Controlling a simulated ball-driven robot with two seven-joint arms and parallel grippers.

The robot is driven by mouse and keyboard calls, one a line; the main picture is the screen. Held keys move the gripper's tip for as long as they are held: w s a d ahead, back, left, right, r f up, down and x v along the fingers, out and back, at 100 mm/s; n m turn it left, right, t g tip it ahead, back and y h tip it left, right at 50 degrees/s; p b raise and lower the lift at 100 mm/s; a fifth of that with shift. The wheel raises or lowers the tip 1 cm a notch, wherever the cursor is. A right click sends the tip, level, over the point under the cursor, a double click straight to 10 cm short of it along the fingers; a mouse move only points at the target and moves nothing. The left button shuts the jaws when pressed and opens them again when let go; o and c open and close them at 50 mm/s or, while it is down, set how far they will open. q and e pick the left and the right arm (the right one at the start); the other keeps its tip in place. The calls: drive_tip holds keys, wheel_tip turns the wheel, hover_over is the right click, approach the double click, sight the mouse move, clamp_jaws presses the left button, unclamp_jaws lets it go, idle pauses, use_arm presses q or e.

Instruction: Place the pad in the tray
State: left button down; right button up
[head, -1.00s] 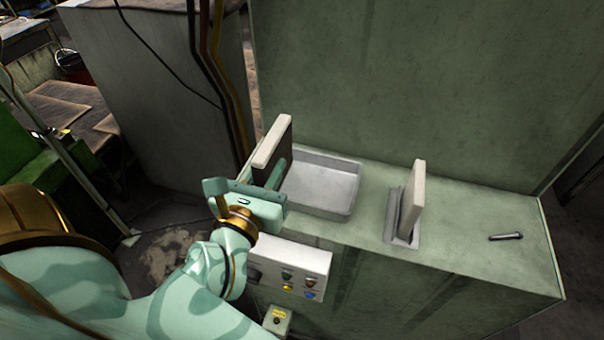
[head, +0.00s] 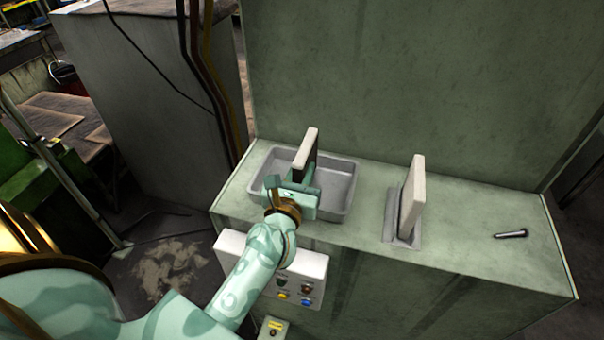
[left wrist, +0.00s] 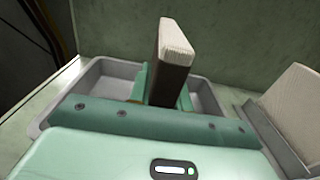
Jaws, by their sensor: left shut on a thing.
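The pad (head: 306,150), a slab with a pale edge and a dark face, is held upright in my left gripper (head: 302,180). It is over the grey metal tray (head: 338,197); I cannot tell whether its lower edge touches the tray floor. In the left wrist view the pad (left wrist: 170,72) rises from between the fingers, with the tray (left wrist: 95,78) behind and to both sides. The gripper body hides the near part of the tray. My right gripper is not in view.
A second pale pad (head: 414,190) stands upright in a grey holder (head: 393,232) right of the tray. A bolt (head: 511,234) lies on the green bench top at the right. A tall green wall (head: 420,80) rises behind. A control box (head: 300,268) with buttons is on the front.

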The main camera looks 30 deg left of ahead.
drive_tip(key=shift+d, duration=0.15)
use_arm(q)
drive_tip(key=shift+f, duration=0.15)
drive_tip(key=c, duration=1.3)
unclamp_jaws()
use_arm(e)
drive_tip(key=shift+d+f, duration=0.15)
use_arm(q)
drive_tip(key=shift+s+d, duration=0.1)
drive_tip(key=shift+s, duration=0.1)
drive_tip(key=b+v, duration=0.3)
drive_tip(key=v, duration=0.8)
drive_tip(key=shift+s+r, duration=0.2)
drive_tip(key=shift+s, duration=0.15)
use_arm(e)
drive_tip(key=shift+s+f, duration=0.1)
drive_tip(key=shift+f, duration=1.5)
use_arm(q)
drive_tip(key=shift+d, duration=0.1)
